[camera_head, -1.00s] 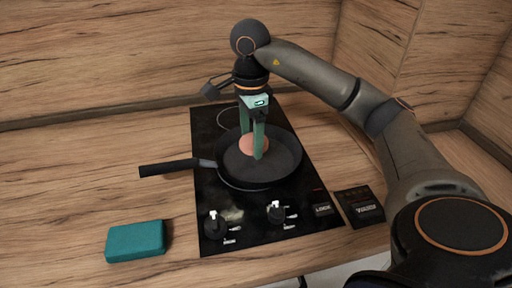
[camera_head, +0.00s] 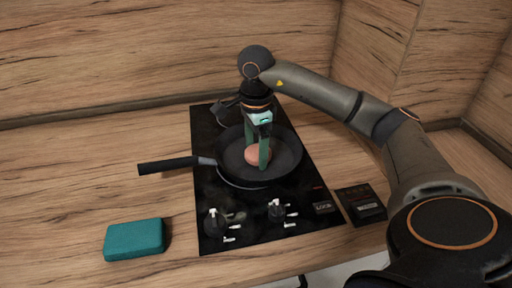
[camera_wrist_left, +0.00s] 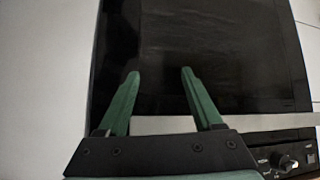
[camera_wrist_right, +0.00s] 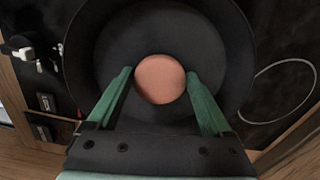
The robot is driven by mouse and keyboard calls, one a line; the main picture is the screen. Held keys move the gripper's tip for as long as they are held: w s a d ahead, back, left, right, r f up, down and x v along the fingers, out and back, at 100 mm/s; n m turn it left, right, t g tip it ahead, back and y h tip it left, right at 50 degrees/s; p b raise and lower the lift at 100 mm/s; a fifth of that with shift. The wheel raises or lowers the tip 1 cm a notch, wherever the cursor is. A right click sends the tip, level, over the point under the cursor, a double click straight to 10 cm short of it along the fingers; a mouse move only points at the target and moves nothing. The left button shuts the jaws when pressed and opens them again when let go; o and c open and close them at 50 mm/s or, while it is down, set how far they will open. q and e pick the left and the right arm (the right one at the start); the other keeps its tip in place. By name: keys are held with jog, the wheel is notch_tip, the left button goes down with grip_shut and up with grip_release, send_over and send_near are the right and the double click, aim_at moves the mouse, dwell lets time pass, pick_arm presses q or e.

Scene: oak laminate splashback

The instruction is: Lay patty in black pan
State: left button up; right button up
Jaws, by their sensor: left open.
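The pinkish-brown round patty (camera_head: 254,157) is low inside the black pan (camera_head: 283,170), close to its bottom. I cannot tell whether it touches the pan. The pan sits on the cooktop with its handle to the left. My right gripper (camera_head: 257,166) points down into the pan, with its green fingers on either side of the patty. In the right wrist view the patty (camera_wrist_right: 160,79) fits between the fingertips, which meet its edges. My left gripper (camera_wrist_left: 159,74) is open and empty in the left wrist view, in front of a dark panel, and out of the head view.
The black cooktop (camera_head: 208,200) has control knobs (camera_head: 213,220) at its front. A teal box (camera_head: 134,240) lies on the wooden counter to the left. A small black panel (camera_head: 361,204) is at the right. The counter left of the pan handle is mostly clear.

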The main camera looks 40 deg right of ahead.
aim_at(256, 151)
jog(key=shift+o, duration=1)
jog(key=shift+r, duration=0.25)
pick_arm(q)
jog(key=a+r+p, duration=0.1)
jog(key=p, duration=0.1)
jog(key=s+a+r+p, duration=0.1)
jog(key=shift+r+y+p, duration=0.1)
jog(key=shift+y+p, duration=0.2)
jog(key=shift+p, duration=0.1)
pick_arm(e)
notch_tip(256, 151, up, 12)
jog(key=shift+f, duration=0.1)
